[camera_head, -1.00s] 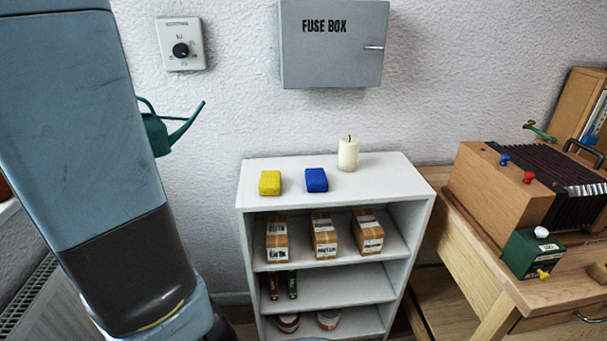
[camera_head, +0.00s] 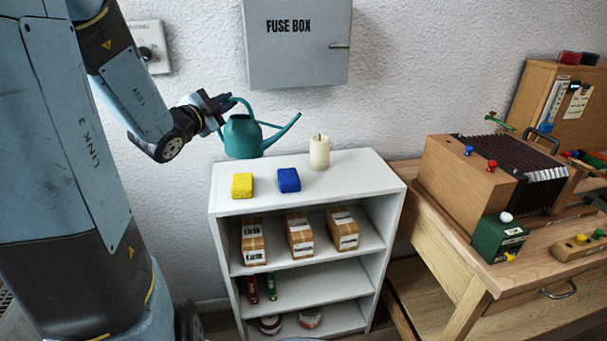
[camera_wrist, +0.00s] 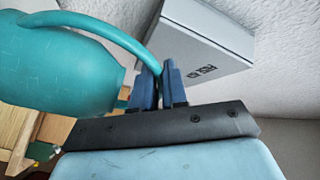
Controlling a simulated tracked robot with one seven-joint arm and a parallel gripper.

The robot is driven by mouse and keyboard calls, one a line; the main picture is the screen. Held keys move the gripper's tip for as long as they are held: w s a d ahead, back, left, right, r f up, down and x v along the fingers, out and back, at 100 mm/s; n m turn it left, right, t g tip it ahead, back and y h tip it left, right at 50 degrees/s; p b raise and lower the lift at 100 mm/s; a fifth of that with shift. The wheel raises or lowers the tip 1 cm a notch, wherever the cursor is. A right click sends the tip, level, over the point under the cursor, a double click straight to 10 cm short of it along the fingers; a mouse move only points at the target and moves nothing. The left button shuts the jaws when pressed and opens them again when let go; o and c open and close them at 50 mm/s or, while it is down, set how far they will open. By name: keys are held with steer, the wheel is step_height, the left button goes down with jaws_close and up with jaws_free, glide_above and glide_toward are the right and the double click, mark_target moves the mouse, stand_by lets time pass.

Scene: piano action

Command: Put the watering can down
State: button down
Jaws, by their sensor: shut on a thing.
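The teal watering can (camera_head: 243,136) hangs upright from my gripper (camera_head: 226,102) by its handle, with its spout pointing right. My gripper is shut on the handle at the can's upper left. In the head view the can appears near the back left part of the white shelf unit's top (camera_head: 345,178); I cannot tell whether its base touches that top. In the wrist view the can's body (camera_wrist: 60,72) fills the left side, and its handle runs between the fingers of my gripper (camera_wrist: 158,82).
A yellow block (camera_head: 242,186), a blue block (camera_head: 289,180) and a white candle (camera_head: 319,152) stand on the shelf top. The fuse box (camera_head: 296,50) is on the wall above. A wooden desk (camera_head: 440,250) with an accordion (camera_head: 490,175) is at right. The shelf top's right part is bare.

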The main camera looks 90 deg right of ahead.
steer(key=s+a+f+m+g+y, duration=0.15)
steer(key=s+m+g+y, duration=0.35)
steer(key=s, duration=1.3)
steer(key=d+f+n+h, duration=0.1)
steer(key=d+f+h, duration=0.1)
steer(key=d+f, duration=1)
steer(key=shift+s+d+f+n+h, duration=0.2)
steer(key=shift+d+f+n+h, duration=0.15)
steer(key=shift+d, duration=0.45)
steer(key=shift+f, duration=0.1)
steer(key=c, duration=1.2)
jaws_free()
steer(key=shift+o, duration=0.2)
steer(key=r+v, duration=0.1)
steer(key=v, duration=1.1)
steer(key=shift+f, duration=0.5)
